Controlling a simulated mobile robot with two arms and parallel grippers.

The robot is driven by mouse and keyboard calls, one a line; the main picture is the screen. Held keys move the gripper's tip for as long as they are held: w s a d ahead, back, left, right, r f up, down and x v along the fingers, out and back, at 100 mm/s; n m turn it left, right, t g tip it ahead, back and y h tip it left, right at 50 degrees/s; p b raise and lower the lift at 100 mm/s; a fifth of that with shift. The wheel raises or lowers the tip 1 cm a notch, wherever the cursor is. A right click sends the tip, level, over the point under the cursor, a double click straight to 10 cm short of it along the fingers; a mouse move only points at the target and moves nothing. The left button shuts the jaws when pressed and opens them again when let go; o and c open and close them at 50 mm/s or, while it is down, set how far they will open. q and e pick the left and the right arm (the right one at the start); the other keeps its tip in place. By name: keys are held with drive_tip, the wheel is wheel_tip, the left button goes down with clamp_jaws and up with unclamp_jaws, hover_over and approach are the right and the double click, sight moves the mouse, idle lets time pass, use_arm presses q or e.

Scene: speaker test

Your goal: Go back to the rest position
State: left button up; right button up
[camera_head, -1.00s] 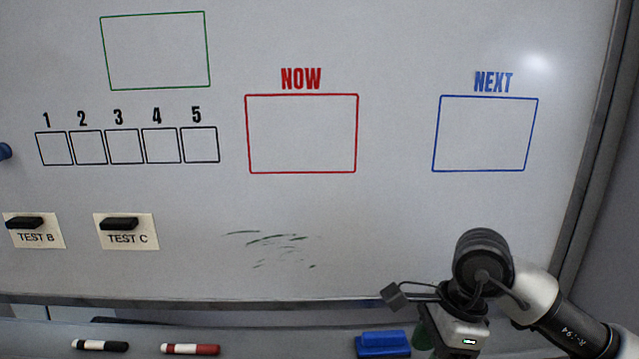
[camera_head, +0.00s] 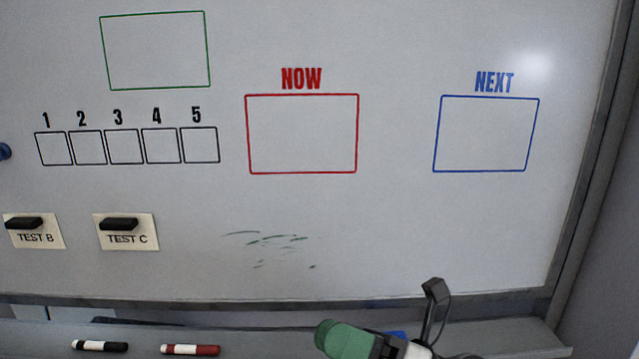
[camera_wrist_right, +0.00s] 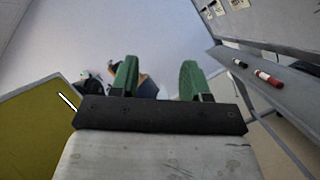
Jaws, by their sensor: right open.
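My right gripper (camera_head: 345,340) shows at the bottom of the head view, in front of the whiteboard's tray, with a green finger pointing left. In the right wrist view its two green fingers (camera_wrist_right: 158,82) stand apart with nothing between them, so it is open and empty. My left gripper is in neither view.
The whiteboard (camera_head: 400,240) has empty NOW and NEXT boxes, TEST B (camera_head: 35,238) and TEST C (camera_head: 128,239) cards, and green smears. On the tray (camera_head: 250,340) lie a black marker (camera_head: 100,346) and a red marker (camera_head: 190,350). A blue eraser (camera_head: 397,334) is mostly hidden behind my gripper.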

drive_tip(key=w+d+f+m+t+h, duration=0.2)
drive_tip(key=d+m+t+h, duration=0.25)
drive_tip(key=m+t, duration=0.55)
drive_tip(key=w+d+f+m+t+h, duration=0.1)
drive_tip(key=w+d+m+t+h, duration=0.4)
drive_tip(key=m, duration=0.8)
drive_tip(key=s+d+f+m+g+h, duration=0.1)
drive_tip(key=s+d+f+m+h, duration=0.15)
drive_tip(key=f+m+h, duration=0.4)
drive_tip(key=s+d+f+m+g+h, duration=0.1)
drive_tip(key=d+f+m+h, duration=0.3)
drive_tip(key=f+m+h, duration=0.25)
drive_tip(key=s+d+f+m+g, duration=0.3)
drive_tip(key=s+f+m+g, duration=0.3)
drive_tip(key=s+f+g, duration=1.15)
wheel_tip(320, 180, down, 24)
drive_tip(key=s+r+t, duration=0.1)
drive_tip(key=s+t, duration=0.1)
drive_tip(key=t, duration=0.2)
drive_tip(key=s+d+f+g, duration=0.1)
drive_tip(key=s+d+f, duration=0.1)
drive_tip(key=s+f, duration=1.4)
drive_tip(key=shift+f+n+g, duration=0.35)
drive_tip(key=shift+f+n, duration=0.05)
drive_tip(key=shift+f, duration=0.25)
drive_tip(key=shift+d, duration=0.1)
